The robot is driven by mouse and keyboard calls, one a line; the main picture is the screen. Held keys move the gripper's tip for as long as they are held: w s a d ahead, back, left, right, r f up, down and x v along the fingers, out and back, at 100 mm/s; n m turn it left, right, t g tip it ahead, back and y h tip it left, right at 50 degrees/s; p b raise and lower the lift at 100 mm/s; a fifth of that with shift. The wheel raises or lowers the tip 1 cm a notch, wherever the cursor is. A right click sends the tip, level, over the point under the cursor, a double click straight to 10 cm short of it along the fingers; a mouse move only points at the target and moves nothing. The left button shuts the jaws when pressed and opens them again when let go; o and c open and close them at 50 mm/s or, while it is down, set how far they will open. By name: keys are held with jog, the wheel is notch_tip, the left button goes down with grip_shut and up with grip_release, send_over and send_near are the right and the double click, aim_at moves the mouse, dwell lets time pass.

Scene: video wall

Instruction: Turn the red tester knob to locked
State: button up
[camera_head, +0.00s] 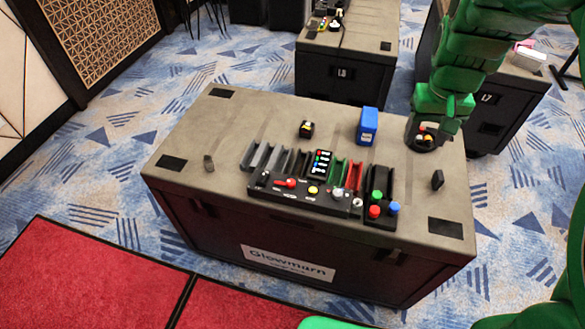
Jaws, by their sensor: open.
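A small red knob (291,182) stands on the left part of a long black control panel (325,202) at the front of the case top. A yellow knob (313,190) and a pale knob (338,194) are on the same panel. The red knob's marks are too small to read, so its setting is unclear. My green gripper (452,122) is over the far right part of the case top, well apart from the red knob. Its fingers are small here, but it looks open and empty.
The panel stands on a large black case with a grey top (215,130). Coloured slots stand behind it; a block with red, green and blue buttons (380,209) is to its right.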

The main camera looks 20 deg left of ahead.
jog(key=w+a+f+n+g+h, duration=0.1)
jog(key=w+a+f+n, duration=0.2)
jog(key=w+a+f, duration=0.3)
jog(key=n+g+h, duration=0.1)
jog(key=n+h, duration=0.2)
jog(key=n, duration=0.8)
send_near(290, 181)
jog(key=f, duration=0.1)
jog(key=shift+x, duration=4.05)
jog(key=shift+d+r, duration=0.1)
jog(key=shift+d, duration=0.1)
jog(key=shift+c, duration=0.5)
jog(key=c, duration=1)
